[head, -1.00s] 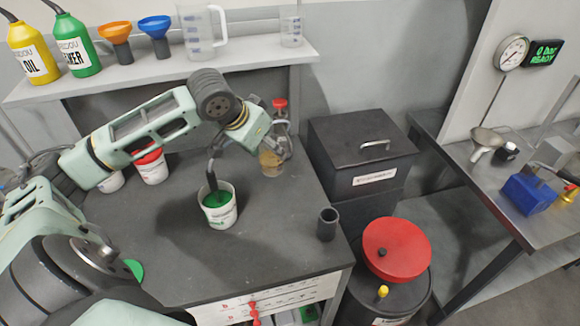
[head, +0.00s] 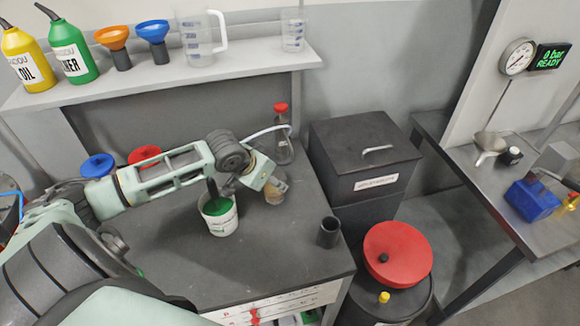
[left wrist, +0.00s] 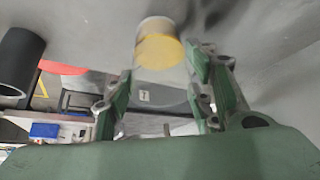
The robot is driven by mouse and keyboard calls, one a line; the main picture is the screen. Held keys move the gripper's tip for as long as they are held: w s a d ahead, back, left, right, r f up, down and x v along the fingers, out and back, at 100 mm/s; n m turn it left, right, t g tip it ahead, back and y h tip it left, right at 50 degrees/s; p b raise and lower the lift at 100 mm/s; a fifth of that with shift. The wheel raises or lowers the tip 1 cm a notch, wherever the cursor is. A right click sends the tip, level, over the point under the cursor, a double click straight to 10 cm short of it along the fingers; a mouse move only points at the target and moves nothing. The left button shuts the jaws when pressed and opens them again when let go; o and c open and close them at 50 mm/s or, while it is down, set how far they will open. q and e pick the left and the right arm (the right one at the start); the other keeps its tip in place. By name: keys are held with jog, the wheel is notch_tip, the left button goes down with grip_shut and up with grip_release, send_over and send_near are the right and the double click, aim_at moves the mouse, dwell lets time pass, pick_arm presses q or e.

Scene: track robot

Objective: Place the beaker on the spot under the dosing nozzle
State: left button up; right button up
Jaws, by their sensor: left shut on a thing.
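A clear beaker (left wrist: 161,52) with amber contents is between the two green-padded fingers of my left gripper (left wrist: 165,95) in the left wrist view. The gripper is shut on it. In the head view the beaker (head: 276,191) is at the gripper (head: 268,183), over the back right of the dark bench, right of the white tub with green contents. I cannot tell whether its base touches the bench. I cannot make out a dosing nozzle or the spot under it for certain. My right gripper is not in view.
The white tub (head: 220,218) holds a dark upright tool. A red-capped bottle (head: 283,145) stands behind the beaker, and a dark cup (head: 328,232) stands near the right edge. The bench front centre is clear. A black lidded box (head: 365,150) and a red-lidded drum (head: 398,253) stand to the right.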

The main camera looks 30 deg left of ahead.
aim_at(281, 175)
pick_arm(q)
jog(key=shift+w+f, duration=0.1)
jog(key=shift+w, duration=0.6)
jog(key=shift+w+d+p, duration=0.2)
jog(key=shift+w+p, duration=0.25)
jog(key=shift+w, duration=0.5)
jog(key=w, duration=0.1)
jog(key=w+p, duration=0.1)
jog(key=w, duration=0.1)
jog(key=w+f+p, duration=0.1)
jog(key=shift+w+d+f, duration=0.1)
jog(key=shift+w+d, duration=0.2)
jog(key=shift+w, duration=0.1)
jog(key=shift+s, duration=0.1)
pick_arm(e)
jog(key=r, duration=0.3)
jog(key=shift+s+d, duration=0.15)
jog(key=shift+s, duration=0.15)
pick_arm(q)
jog(key=shift+f, duration=0.1)
